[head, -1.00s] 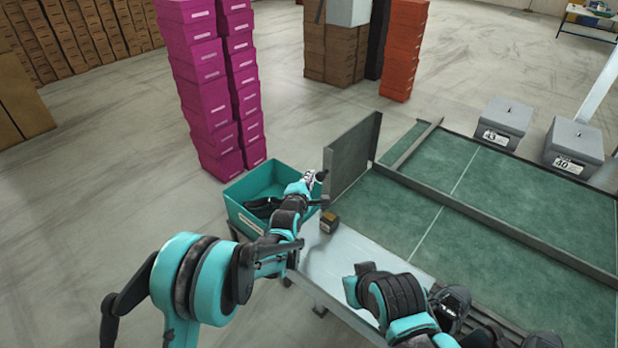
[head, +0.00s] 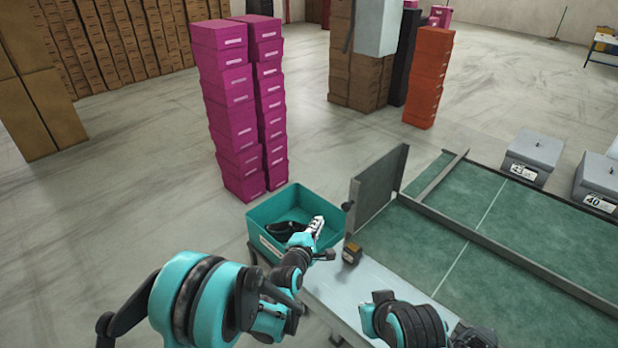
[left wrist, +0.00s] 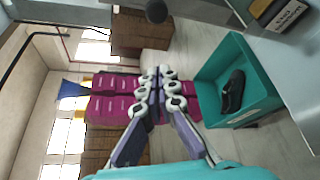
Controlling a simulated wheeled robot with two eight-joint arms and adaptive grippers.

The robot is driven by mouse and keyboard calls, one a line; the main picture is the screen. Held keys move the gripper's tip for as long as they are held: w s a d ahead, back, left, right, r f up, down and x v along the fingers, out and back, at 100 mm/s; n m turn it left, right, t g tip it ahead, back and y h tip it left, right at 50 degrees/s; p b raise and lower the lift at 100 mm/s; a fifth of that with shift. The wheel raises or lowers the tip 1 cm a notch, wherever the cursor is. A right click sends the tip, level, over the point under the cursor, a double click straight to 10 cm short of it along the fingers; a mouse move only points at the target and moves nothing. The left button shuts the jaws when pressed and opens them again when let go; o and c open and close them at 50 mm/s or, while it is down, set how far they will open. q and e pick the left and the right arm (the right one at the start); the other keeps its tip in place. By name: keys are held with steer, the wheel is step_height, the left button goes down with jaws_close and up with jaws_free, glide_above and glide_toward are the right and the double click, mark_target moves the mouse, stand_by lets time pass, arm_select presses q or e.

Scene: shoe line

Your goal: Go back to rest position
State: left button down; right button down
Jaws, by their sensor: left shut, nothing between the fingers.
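My left gripper (head: 317,226) is shut and empty in the head view, in front of the teal bin's right part. In the left wrist view its fingers (left wrist: 162,88) are together with nothing between them. The teal bin (head: 265,245) holds a black shoe (head: 283,229); the bin (left wrist: 205,75) and shoe (left wrist: 232,92) also show in the left wrist view, apart from the fingers. My right arm shows at the bottom of the head view, over the table's near edge, but its fingers cannot be made out.
A small dark box (head: 352,253) stands on the metal table end (head: 375,283). An upright grey panel (head: 376,187) rises beside the green belt (head: 520,225). Grey boxes (head: 533,155) stand beyond it. Magenta box stacks (head: 227,100) stand behind the bin.

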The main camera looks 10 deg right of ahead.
arm_select(q)
steer(key=s+a+r+m+g+y, duration=0.2)
steer(key=s+a+r+m, duration=0.25)
steer(key=a, duration=0.35)
steer(key=s+a+r+m+g+y, duration=0.1)
steer(key=s+a+r+m+y, duration=0.1)
steer(key=s+a+r+m, duration=0.5)
steer(key=s+a+f+m+g+y, duration=0.1)
steer(key=s+a+f+m+g, duration=0.1)
steer(key=s+a, duration=0.5)
steer(key=s+a+f+m+g+y, duration=0.1)
steer(key=s+a+f+m+y, duration=0.1)
steer(key=s+a, duration=0.5)
steer(key=s+f+m, duration=0.1)
steer(key=s, duration=0.5)
steer(key=shift+a+f+m+g, duration=0.3)
steer(key=shift+a+m+g, duration=0.05)
steer(key=shift+a+g, duration=0.05)
